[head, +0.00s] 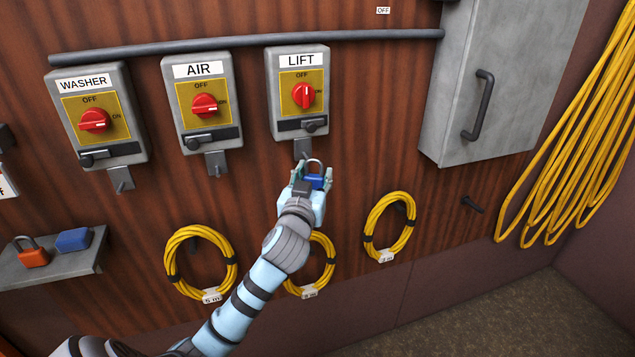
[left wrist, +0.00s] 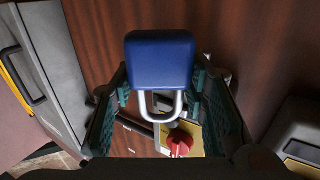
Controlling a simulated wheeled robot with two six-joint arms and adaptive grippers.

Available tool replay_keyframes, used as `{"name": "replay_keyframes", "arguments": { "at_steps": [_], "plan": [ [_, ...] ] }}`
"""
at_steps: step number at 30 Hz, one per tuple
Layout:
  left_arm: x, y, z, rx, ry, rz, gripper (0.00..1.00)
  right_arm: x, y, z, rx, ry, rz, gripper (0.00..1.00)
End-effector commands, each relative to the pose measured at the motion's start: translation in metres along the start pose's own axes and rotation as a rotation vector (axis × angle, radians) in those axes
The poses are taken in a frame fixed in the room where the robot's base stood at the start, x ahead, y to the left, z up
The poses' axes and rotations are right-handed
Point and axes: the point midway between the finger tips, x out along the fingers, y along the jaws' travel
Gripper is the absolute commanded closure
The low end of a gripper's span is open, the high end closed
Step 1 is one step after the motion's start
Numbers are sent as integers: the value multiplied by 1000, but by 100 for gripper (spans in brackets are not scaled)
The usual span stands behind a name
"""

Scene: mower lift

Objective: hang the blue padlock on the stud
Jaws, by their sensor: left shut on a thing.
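The blue padlock (head: 315,182) is held upright in my left gripper (head: 313,176), its grey shackle up. In the left wrist view the blue body (left wrist: 160,60) sits between the two fingers, with the shackle pointing away toward the red switch. A small grey bracket with a stud-like part (head: 302,148) sticks out under the LIFT switch box (head: 300,88). The padlock is just below it in the head view; I cannot tell how far in front. I see no clear contact between shackle and bracket. My right gripper is out of view.
WASHER (head: 97,115) and AIR (head: 202,104) boxes have similar brackets. Yellow cable coils (head: 390,226) hang below. A bare dark peg (head: 472,203) is at right, under the grey cabinet (head: 490,80). A shelf (head: 55,270) holds an orange padlock (head: 32,256) and a blue block-like thing (head: 74,239).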

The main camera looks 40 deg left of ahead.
Motion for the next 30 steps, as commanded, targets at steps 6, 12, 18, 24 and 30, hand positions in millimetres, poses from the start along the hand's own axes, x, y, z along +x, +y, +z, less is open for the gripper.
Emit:
{"name": "replay_keyframes", "arguments": {
  "at_steps": [6, 12, 18, 24, 30],
  "plan": [
    [17, -10, 3, 1, 1, 0, 92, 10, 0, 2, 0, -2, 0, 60],
    [32, -19, 5, 1, 2, 0, 92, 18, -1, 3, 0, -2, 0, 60],
    [45, -26, 10, 1, 1, 1, 92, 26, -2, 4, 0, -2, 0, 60],
    [50, -29, 13, 0, -1, 0, 92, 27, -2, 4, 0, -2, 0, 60],
    [50, -29, 14, 0, -3, 0, 92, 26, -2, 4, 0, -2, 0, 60]
  ]
}}
